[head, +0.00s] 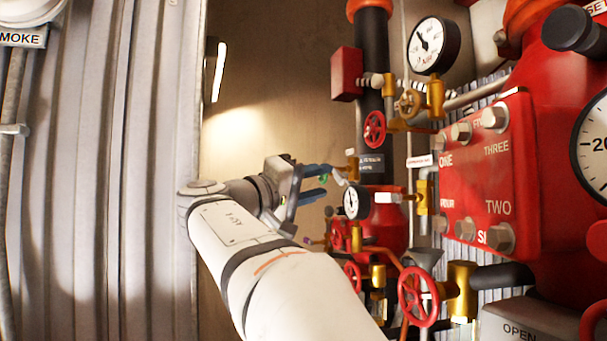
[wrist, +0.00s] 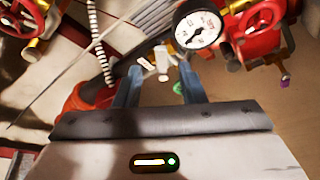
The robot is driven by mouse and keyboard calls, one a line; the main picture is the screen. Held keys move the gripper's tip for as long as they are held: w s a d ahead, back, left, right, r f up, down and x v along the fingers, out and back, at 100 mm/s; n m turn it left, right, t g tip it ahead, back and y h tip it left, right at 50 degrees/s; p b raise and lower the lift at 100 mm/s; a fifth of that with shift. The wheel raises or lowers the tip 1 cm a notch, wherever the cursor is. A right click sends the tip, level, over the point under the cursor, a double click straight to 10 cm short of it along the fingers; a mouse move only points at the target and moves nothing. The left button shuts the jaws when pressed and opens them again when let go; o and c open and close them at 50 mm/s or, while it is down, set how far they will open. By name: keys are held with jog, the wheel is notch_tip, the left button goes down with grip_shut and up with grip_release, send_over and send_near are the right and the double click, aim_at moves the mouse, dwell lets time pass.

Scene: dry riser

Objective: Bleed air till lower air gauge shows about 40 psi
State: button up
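A small round white-faced gauge (head: 355,202), the lower of the two small gauges, sits beside the black and red riser pipe. It shows larger in the wrist view (wrist: 198,28), but its reading is too small to tell surely. My gripper (head: 328,182) has blue fingers and is open, left of this gauge. In the wrist view the fingers (wrist: 160,80) stand apart, with a pale small valve handle (wrist: 162,62) beyond and between their tips. Contact with it cannot be told. A small green piece (wrist: 179,88) shows near the right finger.
An upper gauge (head: 435,45) marked AIR hangs above a red handwheel (head: 374,129). A red numbered panel (head: 488,180) and another red handwheel (head: 418,297) crowd the right. A corrugated wall (head: 100,170) stands left. Open space lies before the beige wall (head: 275,110).

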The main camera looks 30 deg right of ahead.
aim_at(337, 178)
jog(key=shift+p+x, duration=0.5)
jog(key=shift+x, duration=1.35)
jog(key=shift+w, duration=0.1)
jog(key=shift+c, duration=0.6)
